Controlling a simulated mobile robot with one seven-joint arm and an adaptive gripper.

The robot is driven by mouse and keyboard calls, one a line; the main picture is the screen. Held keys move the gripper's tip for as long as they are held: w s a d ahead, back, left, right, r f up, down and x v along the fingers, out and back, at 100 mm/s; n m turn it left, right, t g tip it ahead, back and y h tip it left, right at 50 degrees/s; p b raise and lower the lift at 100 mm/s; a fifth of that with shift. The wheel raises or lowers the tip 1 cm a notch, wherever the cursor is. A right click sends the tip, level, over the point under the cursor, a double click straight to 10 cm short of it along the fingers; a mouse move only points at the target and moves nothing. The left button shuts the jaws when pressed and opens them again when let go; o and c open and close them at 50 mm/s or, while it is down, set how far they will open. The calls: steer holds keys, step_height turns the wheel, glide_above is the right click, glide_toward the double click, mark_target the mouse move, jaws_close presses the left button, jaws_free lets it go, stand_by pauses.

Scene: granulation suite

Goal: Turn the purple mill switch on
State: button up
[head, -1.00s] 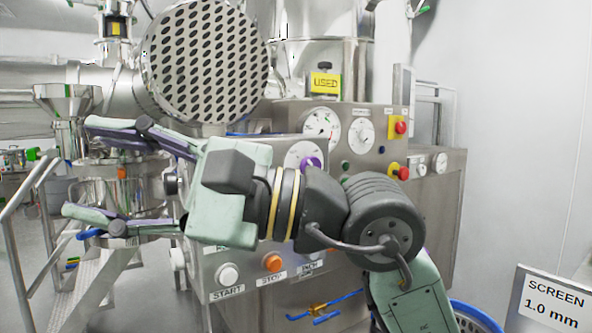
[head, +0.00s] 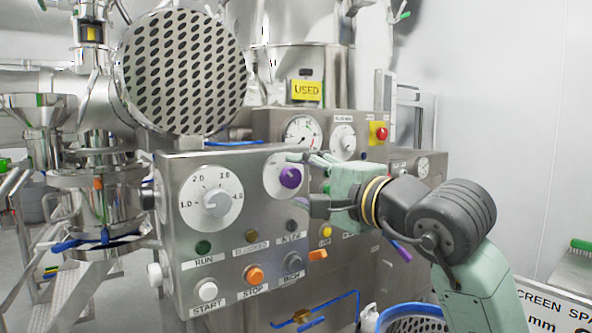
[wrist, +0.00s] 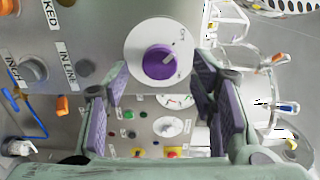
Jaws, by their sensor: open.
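The purple mill switch (head: 290,177) is a round knob on a white dial (head: 271,187) on the steel control panel. In the wrist view the purple switch (wrist: 159,63) sits at upper centre on its white dial (wrist: 136,42). A pale mark on the knob points toward the upper right there, and small lettering, partly legible, is on the dial. My gripper (head: 305,181) is just right of the switch in the head view. In the wrist view its purple-padded fingers (wrist: 161,82) are spread apart, below and to either side of the knob. Contact cannot be told.
A large grey selector (head: 215,204) is left of the switch. RUN, START (head: 207,290), STOP (head: 254,274) and INCH (head: 293,262) controls lie below. A second panel with a red emergency button (head: 381,133) stands behind. A blue basket (head: 413,312) is below my arm.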

mark_target(289, 177)
steer(key=shift+p+x, duration=0.3)
steer(key=shift+x, duration=1.15)
steer(key=shift+c, duration=0.2)
steer(key=c, duration=1.1)
